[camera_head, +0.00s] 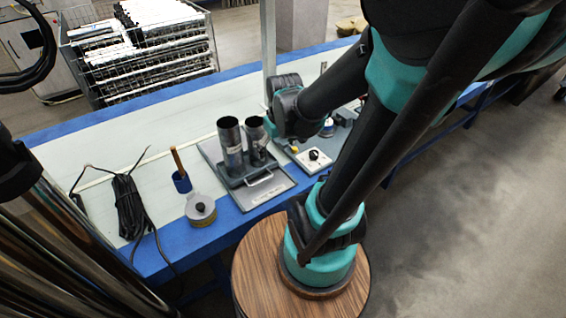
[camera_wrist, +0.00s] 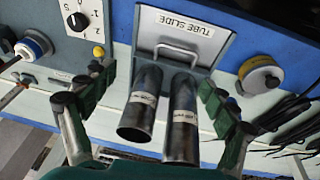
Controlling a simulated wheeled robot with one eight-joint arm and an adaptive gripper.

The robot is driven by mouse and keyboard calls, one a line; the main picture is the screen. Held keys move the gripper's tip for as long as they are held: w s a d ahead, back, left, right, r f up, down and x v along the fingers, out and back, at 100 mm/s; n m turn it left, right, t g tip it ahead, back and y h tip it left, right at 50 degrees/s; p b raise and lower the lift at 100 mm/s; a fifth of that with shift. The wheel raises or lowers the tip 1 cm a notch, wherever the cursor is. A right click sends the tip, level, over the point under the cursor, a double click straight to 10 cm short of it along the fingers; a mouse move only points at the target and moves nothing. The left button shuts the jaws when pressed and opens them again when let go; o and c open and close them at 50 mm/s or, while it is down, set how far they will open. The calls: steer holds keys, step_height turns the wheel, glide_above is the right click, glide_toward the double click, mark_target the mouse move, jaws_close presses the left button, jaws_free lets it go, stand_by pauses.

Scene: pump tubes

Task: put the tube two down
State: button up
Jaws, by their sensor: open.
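Two dark metal tubes, a left one (camera_head: 232,148) and a right one (camera_head: 256,139), stand upright side by side on a grey plate with a handle (camera_head: 263,191). In the wrist view the plate is labelled "TUBE SLIDE" (camera_wrist: 215,45), and the tubes show as one at left (camera_wrist: 140,108) and one at right (camera_wrist: 182,125). Each has a pale label too small to read, so I cannot tell which is tube two. My gripper (camera_wrist: 156,82) is open and empty, one finger appearing on each side of the pair. Its fingers are hidden in the head view.
Black cables (camera_head: 131,208) lie farther left. A white panel with a black knob (camera_head: 314,156) is at right. The far-left bench is clear.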

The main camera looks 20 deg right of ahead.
steer(key=s+f+m, duration=0.1)
steer(key=s+m, duration=0.1)
steer(key=s, duration=0.1)
steer(key=s+f+m+t, duration=0.1)
steer(key=s, duration=0.1)
steer(key=shift+s+d+f+m, duration=0.1)
steer(key=shift+d+f+m, duration=0.25)
steer(key=shift+m, duration=0.05)
stand_by(0.6)
